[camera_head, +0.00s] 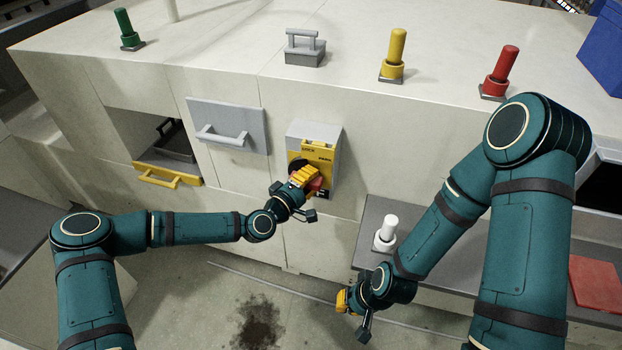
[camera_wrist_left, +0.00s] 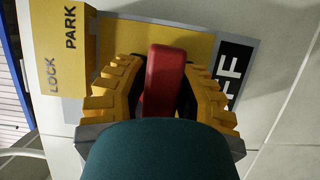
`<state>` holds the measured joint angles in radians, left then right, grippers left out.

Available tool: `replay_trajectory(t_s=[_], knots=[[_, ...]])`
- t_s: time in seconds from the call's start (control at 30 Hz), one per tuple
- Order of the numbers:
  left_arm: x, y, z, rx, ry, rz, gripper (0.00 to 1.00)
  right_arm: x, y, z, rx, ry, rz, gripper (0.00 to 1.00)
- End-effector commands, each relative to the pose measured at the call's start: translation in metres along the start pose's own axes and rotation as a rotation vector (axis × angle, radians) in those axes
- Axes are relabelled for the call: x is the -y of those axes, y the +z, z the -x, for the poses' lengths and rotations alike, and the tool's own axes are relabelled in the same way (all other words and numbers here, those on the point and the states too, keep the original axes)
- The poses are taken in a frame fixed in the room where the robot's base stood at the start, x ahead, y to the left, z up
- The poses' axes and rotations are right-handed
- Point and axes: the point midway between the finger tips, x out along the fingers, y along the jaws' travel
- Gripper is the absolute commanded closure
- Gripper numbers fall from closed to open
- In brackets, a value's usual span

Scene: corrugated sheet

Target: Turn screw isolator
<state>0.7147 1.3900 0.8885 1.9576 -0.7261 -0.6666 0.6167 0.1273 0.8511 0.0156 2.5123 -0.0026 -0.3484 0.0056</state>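The screw isolator (camera_head: 325,140) is a grey box on the cabinet front with a yellow face and lettering. Its red handle (camera_wrist_left: 165,80) shows in the left wrist view, upright in the picture, between my yellow finger pads. My left gripper (camera_head: 308,180) is at the isolator, with its fingers close against both sides of the handle. Part of the word "OFF" (camera_wrist_left: 232,72) shows right of the handle, and a yellow tab (camera_wrist_left: 67,45) marked LOCK and PARK at upper left. My right gripper (camera_head: 342,300) hangs low, away from the isolator; its finger opening is not clear.
Green (camera_head: 128,30), yellow (camera_head: 393,55) and red (camera_head: 500,73) handled pieces stand on the cabinet top. A grey drawer (camera_head: 232,122) is left of the isolator. A white piece (camera_head: 385,233) stands on a low shelf near my right arm. A blue bin (camera_head: 603,50) is far right.

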Motion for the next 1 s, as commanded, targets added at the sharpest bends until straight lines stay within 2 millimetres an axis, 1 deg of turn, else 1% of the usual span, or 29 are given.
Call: replay_trajectory(t_s=[0.27, 0.47, 0.67, 1.0], knots=[[0.000, 0.000, 0.000, 0.000, -0.002, -0.007, 1.00, 0.000, 0.000, 0.000, 0.000, 0.000, 0.000, 1.00], [-0.001, 0.000, 0.000, 0.001, -0.025, -0.061, 1.00, 0.001, 0.000, 0.003, 0.001, 0.000, 0.000, 1.00], [-0.001, 0.000, -0.001, 0.002, -0.073, -0.184, 1.00, 0.003, -0.001, 0.008, 0.000, 0.000, -0.001, 1.00], [0.002, -0.001, 0.000, 0.001, -0.192, -0.477, 1.00, 0.005, -0.004, 0.014, -0.008, 0.001, -0.003, 1.00]])
